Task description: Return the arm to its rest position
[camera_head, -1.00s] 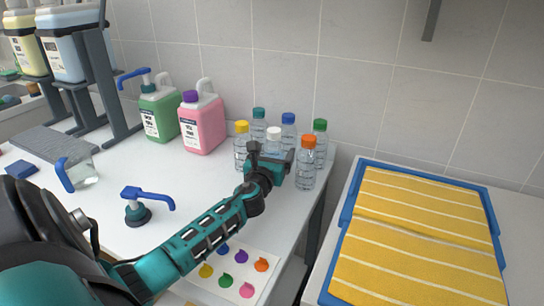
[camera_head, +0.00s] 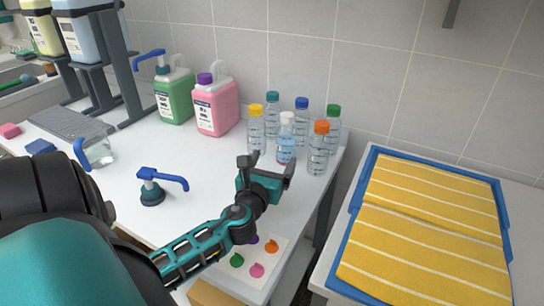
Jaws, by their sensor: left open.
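My left arm comes in from the lower left of the head view. Its gripper (camera_head: 264,172) is open and empty, held above the white table (camera_head: 205,175) in front of the bottles. It looks apart from them. My right gripper is not in view. The bottle with the orange cap (camera_head: 318,150) stands closest to the gripper on the right. The bottle with the white cap (camera_head: 286,140) stands behind the gripper. All the bottles are upright.
A pink jug (camera_head: 215,105) and a green jug (camera_head: 174,96) stand at the back. A blue pump head (camera_head: 152,188) stands on the table to the left of the gripper. A card with colored splotches (camera_head: 275,262) lies partly under the arm. A blue tray (camera_head: 508,225) with yellow striped towels (camera_head: 425,240) lies at right.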

